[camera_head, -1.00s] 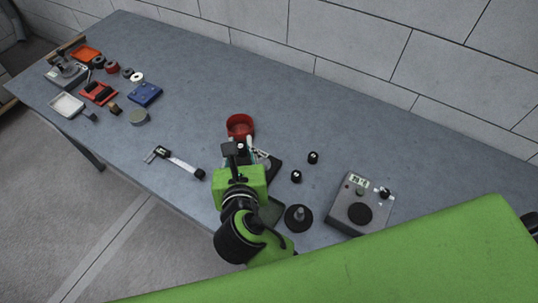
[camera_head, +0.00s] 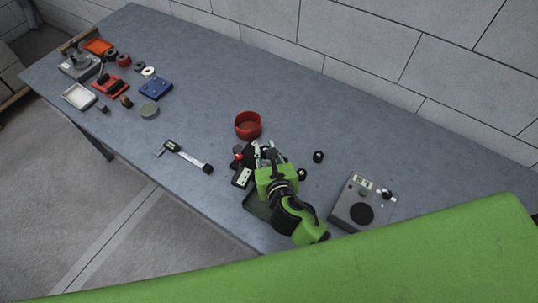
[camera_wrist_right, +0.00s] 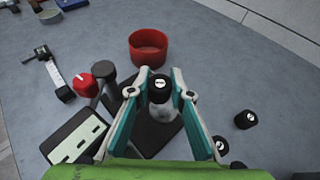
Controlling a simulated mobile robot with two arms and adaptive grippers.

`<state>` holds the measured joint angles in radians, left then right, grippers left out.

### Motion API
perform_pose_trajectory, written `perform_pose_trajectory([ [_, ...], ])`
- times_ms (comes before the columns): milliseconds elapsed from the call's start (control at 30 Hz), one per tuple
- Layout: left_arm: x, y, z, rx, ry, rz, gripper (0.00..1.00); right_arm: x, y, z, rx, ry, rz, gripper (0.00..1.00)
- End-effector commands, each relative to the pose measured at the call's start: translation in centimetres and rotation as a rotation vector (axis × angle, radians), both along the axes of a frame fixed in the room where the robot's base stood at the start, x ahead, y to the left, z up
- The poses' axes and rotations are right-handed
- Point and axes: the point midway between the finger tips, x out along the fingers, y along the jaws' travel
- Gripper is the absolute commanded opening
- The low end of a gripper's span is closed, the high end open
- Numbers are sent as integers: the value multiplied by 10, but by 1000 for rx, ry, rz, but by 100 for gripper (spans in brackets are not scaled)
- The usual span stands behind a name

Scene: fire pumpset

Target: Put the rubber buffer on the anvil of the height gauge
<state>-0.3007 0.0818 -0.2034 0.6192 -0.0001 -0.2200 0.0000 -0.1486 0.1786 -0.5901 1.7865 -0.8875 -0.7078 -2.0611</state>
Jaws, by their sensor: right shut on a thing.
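The rubber buffer (camera_wrist_right: 160,90), a short black cylinder with a white mark on top, is held upright between the teal-lined fingers of my right gripper (camera_wrist_right: 161,82). My right gripper also shows in the head view (camera_head: 268,153), where the fingers largely hide the buffer. The height gauge (camera_wrist_right: 76,138) has a white display plate, a red knob and a dark post; it also shows in the head view (camera_head: 242,177). The buffer is over the gauge's dark base side. The anvil is mostly hidden, and I cannot tell whether the buffer touches it. My left gripper is out of view.
A red bowl (camera_head: 248,125) stands just behind the gauge. Two similar black cylinders (camera_head: 318,156) (camera_head: 302,174) are to the right. A grey tester (camera_head: 363,203) stands further right. A caliper-like tool (camera_head: 187,157) lies left. Several small items crowd the far left; the table's back is clear.

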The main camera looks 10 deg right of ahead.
Motion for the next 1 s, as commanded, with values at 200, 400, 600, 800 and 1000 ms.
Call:
perform_pose_trajectory([
  [200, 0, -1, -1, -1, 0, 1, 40, 5, -13, -17, -3, 2, -1, 5],
  [400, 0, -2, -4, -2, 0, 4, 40, 4, -11, -44, 1, 2, 0, 5],
  [600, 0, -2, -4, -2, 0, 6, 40, 4, -11, -45, -1, 1, 0, 5],
  [800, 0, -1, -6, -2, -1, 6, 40, 4, -11, -49, -1, 1, 0, 5],
  [1000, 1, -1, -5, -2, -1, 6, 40, 4, -11, -47, 0, 1, 0, 36],
])
